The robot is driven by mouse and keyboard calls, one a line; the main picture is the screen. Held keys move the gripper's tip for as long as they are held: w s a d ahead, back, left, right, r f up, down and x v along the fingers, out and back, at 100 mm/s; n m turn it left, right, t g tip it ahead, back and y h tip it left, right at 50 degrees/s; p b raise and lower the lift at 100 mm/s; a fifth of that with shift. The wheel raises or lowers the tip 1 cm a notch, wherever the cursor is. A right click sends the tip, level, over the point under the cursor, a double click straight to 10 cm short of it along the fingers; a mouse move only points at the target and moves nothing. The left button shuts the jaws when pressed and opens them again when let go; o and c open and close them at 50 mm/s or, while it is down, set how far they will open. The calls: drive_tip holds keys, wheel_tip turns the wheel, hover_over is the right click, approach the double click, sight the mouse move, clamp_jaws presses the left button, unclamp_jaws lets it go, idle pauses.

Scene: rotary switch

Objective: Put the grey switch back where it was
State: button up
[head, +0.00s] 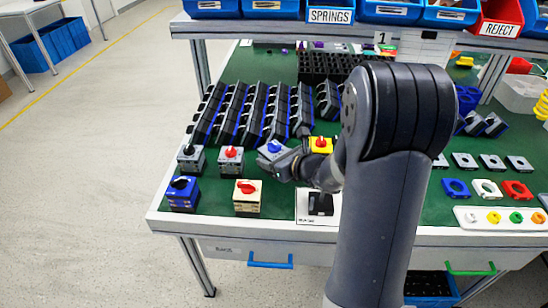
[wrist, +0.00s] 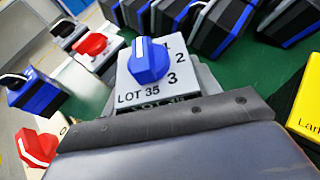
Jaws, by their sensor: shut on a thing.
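The grey switch with a blue knob (head: 272,150) is in my gripper (head: 287,164), above the green bench near its front. It appears tilted in the head view. In the wrist view the grey switch (wrist: 150,80) shows its blue knob, the numbers 1, 2, 3 and "LOT 35". My gripper is shut on it; the dark edge of my gripper hides its lower part. The wrist view does not show the fingertips clearly.
A yellow switch (head: 321,145) is close on the right. Rows of black switches (head: 240,112) lie behind. A white card (head: 306,214) carries a black block.

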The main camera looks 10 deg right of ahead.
drive_tip(key=shift+f+b, duration=0.35)
drive_tip(key=o, duration=1.2)
drive_tip(key=shift+r+p, duration=0.9)
drive_tip(key=shift+p, duration=0.2)
drive_tip(key=v, duration=1.1)
drive_tip(key=shift+s+d+p, duration=0.25)
drive_tip(key=shift+s+p, duration=0.1)
drive_tip(key=shift+s, duration=0.05)
drive_tip(key=shift+f, duration=0.15)
